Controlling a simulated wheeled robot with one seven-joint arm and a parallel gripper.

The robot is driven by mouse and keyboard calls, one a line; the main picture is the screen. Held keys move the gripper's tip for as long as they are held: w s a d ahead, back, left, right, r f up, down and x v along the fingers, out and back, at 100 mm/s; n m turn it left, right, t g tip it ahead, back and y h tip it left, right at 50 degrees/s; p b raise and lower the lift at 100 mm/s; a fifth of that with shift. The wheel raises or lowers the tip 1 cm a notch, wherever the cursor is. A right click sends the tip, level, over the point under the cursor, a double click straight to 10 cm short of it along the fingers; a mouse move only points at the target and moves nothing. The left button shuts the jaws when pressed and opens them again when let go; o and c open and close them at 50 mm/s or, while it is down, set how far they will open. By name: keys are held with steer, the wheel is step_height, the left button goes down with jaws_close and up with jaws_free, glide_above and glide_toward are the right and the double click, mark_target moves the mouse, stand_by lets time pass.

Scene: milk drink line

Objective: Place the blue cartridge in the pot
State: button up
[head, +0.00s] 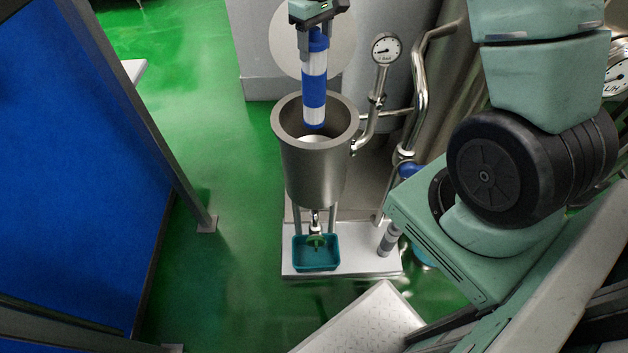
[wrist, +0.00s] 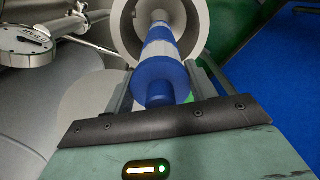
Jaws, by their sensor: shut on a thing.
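The blue cartridge (head: 314,93) is a long cylinder with blue and white bands. It hangs upright from my gripper (head: 315,30), which is shut on its upper end. In the head view its lower end overlaps the mouth of the grey metal pot (head: 318,176), at or just inside the rim. In the wrist view the cartridge (wrist: 161,76) points away between the two fingers (wrist: 160,80) toward the round pot opening (wrist: 122,30). Its far end lies within that opening as seen from there. How deep the tip is cannot be told.
A pressure gauge (head: 387,48) on a pipe stands right of the pot. A teal tray (head: 316,252) sits under the pot on a white base. A blue panel (head: 70,170) stands at left. Green floor (head: 215,120) lies open between them.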

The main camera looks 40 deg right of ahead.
mark_target(315, 120)
step_height(315, 120, down, 24)
steer(key=b, duration=0.2)
steer(key=shift+r+b, duration=0.25)
steer(key=shift+b, duration=0.15)
steer(key=shift+f, duration=2.45)
steer(key=shift+f, duration=0.2)
steer(key=o, duration=1.2)
steer(key=shift+o, duration=0.5)
steer(key=shift+r, duration=0.1)
steer(key=shift+r, duration=0.1)
